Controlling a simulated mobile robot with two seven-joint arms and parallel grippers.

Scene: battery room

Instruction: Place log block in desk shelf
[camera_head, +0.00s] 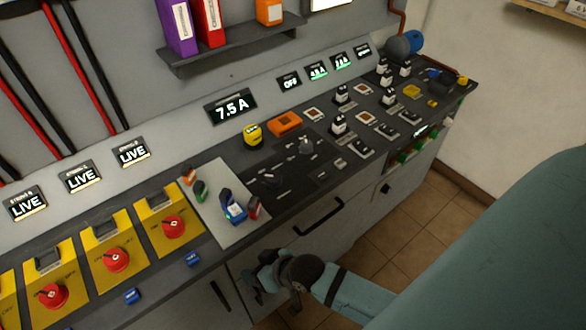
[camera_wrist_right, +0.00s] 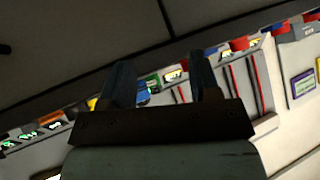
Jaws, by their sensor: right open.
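My right gripper (camera_head: 256,278) is low in front of the desk's front face, below the light grey mat (camera_head: 232,180). It is open, and its two fingers (camera_wrist_right: 163,78) stand apart with no object held between them in the wrist view. Small blue (camera_head: 233,207), red (camera_head: 254,208), green (camera_head: 200,190) and orange (camera_head: 189,175) things stand on the mat, above and left of the gripper. I cannot tell which thing is the log block. My left gripper is not in view.
Yellow switch boxes with red knobs (camera_head: 117,260) line the desk's left part. Controls, a yellow knob (camera_head: 252,134) and an orange frame (camera_head: 285,123) crowd the right part. A handle (camera_head: 318,217) juts from the front face. Tiled floor (camera_head: 405,232) is clear at right.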

